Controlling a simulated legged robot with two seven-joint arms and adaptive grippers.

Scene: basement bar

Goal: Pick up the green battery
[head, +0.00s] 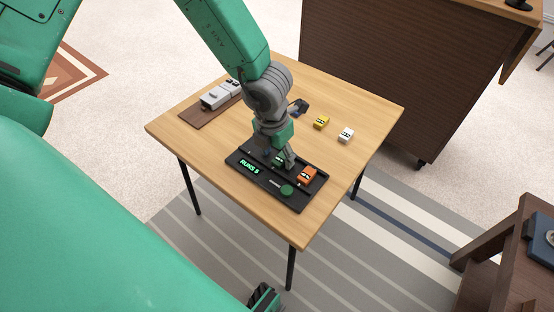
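A small green block that looks like the green battery (279,161) sits on the black device tray (240,161), mostly hidden by my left gripper. My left gripper (288,161) points down over the tray from above, with its fingers right at that green block. Whether the fingers are open or closed on it is too small to tell. An orange battery (306,175) stands in the tray just right of the fingers. Of my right gripper, only a dark part (263,298) shows at the bottom edge.
The tray has a lit green display (249,167) and a round green knob (287,190). A yellow battery (321,122) and a white battery (346,134) stand apart on the wooden table (362,109). A grey device (220,95) lies on a brown board at the back left.

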